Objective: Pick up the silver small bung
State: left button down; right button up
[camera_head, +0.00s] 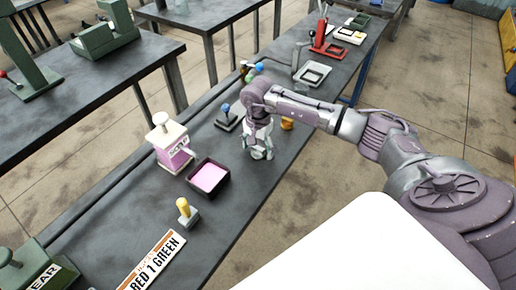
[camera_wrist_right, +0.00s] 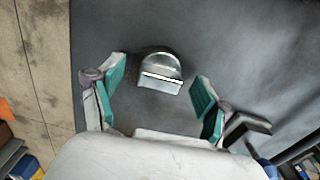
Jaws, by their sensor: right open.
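The silver small bung (camera_wrist_right: 161,72) stands on the dark tabletop in the right wrist view, with a rounded shiny top and a bright flat front edge. My right gripper (camera_wrist_right: 157,78) is open, with one teal-padded finger on each side of the bung and visible gaps to both. In the head view my right gripper (camera_head: 259,152) points down at the table, right of the black tray, and largely hides the bung. My left gripper is not in view.
A black tray with pink liquid (camera_head: 225,188), a pink-and-white dispenser (camera_head: 174,155) and a yellow-topped piece (camera_head: 185,211) stand left of the gripper. A blue-topped piece (camera_head: 227,117) and an orange piece (camera_head: 287,124) are close by. The table's right edge is near.

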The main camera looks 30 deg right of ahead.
jog(key=shift+f, duration=0.15)
jog(key=shift+c, duration=0.2)
jog(key=c, duration=1.2)
jog(key=shift+c, duration=0.2)
